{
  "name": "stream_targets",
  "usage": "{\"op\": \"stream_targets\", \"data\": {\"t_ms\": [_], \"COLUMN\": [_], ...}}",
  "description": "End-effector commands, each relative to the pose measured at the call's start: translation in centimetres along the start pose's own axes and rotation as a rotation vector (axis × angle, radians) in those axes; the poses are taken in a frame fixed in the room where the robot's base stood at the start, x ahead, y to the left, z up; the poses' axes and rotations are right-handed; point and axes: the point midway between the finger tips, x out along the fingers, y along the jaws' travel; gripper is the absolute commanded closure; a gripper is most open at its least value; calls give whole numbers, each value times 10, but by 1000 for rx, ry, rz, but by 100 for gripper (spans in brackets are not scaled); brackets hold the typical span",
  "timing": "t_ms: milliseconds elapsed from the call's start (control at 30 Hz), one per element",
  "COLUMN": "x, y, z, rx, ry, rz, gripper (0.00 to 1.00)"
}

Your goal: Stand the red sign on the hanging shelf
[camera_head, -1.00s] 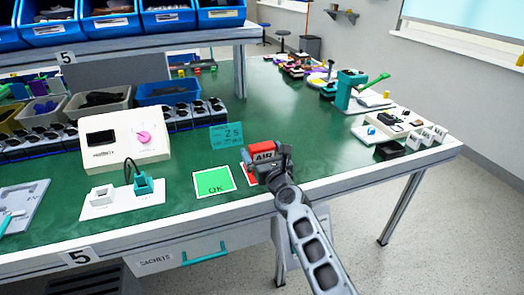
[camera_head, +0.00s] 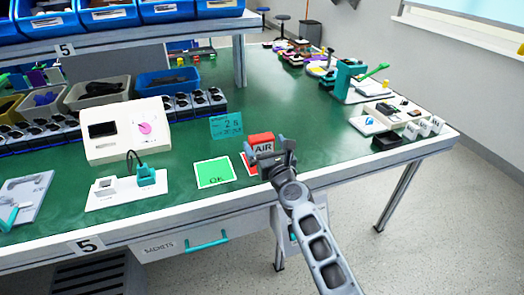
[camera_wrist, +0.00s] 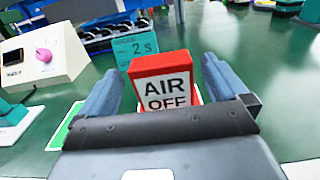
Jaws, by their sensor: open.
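The red sign (camera_head: 262,138) is a small block with a white face reading AIR. It stands upright on a red card (camera_head: 245,165) near the table's front edge. In the wrist view the sign (camera_wrist: 163,64) reads AIR OFF, its lower part hidden by my gripper's body. My gripper (camera_head: 272,150) is open in front of the sign. In the wrist view its blue fingers (camera_wrist: 160,88) lie left and right of the sign, with a visible gap on each side. A raised shelf (camera_head: 150,38) with blue bins is at upper left; I cannot tell whether it is the hanging shelf.
A green OK card (camera_head: 214,172) lies just left of the sign, and a teal note (camera_head: 226,125) stands behind it. A white box with a pink knob (camera_head: 126,130) stands further left.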

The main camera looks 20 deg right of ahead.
Motion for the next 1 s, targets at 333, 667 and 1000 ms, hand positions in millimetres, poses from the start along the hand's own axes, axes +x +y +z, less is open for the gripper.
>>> {"op": "stream_targets", "data": {"t_ms": [333,667,1000], "x": [42,55,55], "y": [-1,0,0], "z": [-6,-3,-3], "rx": [1,0,0], "ry": [-1,0,0], "rz": [-1,0,0], "gripper": [0,0,24]}}
